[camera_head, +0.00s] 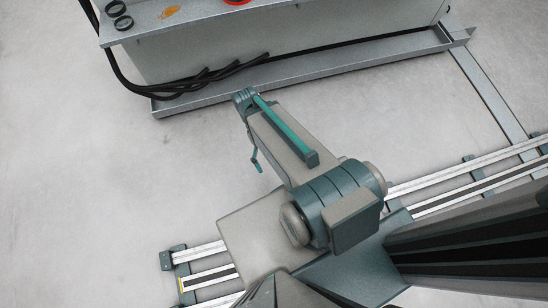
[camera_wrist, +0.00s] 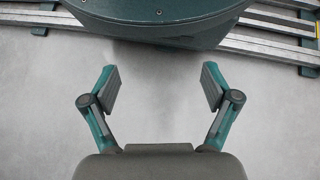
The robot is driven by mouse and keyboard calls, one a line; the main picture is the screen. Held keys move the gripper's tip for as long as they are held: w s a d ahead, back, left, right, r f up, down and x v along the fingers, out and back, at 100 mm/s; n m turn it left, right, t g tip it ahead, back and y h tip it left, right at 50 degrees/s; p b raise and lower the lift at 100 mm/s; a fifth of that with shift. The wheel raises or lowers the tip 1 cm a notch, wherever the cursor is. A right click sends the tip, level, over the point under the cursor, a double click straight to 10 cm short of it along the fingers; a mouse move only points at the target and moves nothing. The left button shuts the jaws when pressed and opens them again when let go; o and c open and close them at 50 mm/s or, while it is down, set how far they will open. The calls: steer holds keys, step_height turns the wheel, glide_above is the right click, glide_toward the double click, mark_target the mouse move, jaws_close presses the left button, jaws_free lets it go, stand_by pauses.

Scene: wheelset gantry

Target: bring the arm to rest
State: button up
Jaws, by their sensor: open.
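My gripper (camera_wrist: 161,87) is open in the wrist view. Its two teal and grey fingers stand wide apart with nothing between them, over bare pale floor. In the head view my arm is folded above the rail, on the near side of the bench. The gripper's fingertips cannot be made out clearly in the head view.
A grey metal bench (camera_head: 290,50) stands at the top of the head view, with black rings (camera_head: 118,14), an orange piece (camera_head: 169,12) and a red ring (camera_head: 237,2). Black cables (camera_head: 210,76) lie along its base tray. Floor rails (camera_head: 440,178) run below. Pale floor (camera_head: 80,180) is clear at left.

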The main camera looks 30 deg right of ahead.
steer(key=shift+s+d+r+g, duration=0.15)
steer(key=shift+s+r+g, duration=0.25)
steer(key=shift+s, duration=0.15)
stand_by(1.1)
steer(key=s+r+t+p, duration=0.2)
steer(key=r+p, duration=0.6)
steer(key=p, duration=0.9)
steer(key=s+r+t+p, duration=0.2)
steer(key=s+r+p, duration=0.2)
steer(key=p, duration=1.4)
step_height(320, 180, up, 4)
steer(key=shift+s+f, duration=0.15)
steer(key=shift+s, duration=0.25)
